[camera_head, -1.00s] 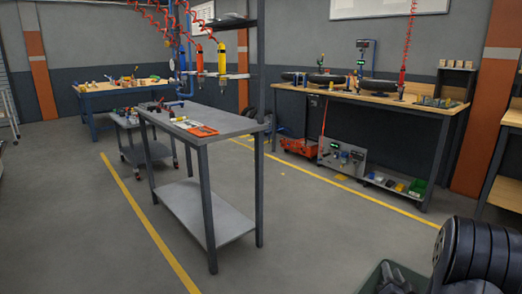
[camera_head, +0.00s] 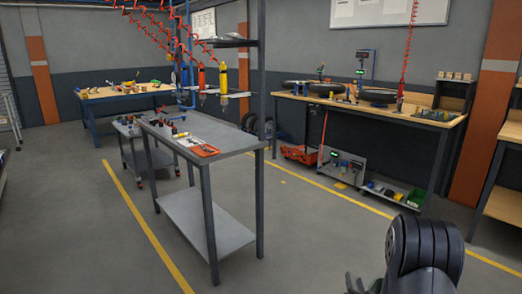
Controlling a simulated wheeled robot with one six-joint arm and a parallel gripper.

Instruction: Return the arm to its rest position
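My arm, a black ribbed link (camera_head: 428,245), rises from the bottom edge at the lower right. A small dark part (camera_head: 368,285) beside it at the bottom edge may belong to my gripper. It is mostly cut off by the frame, and no fingertips can be made out. I cannot tell whether the gripper is open or shut, or whether it holds anything. The arm stands over open floor in the picture, clear of the benches.
A grey metal workbench (camera_head: 231,138) with tools and an orange-red item stands left of centre. A small cart (camera_head: 150,160) is behind it. A wooden-topped bench (camera_head: 437,123) lines the back right, with carts below. Bare floor (camera_head: 310,245) lies between.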

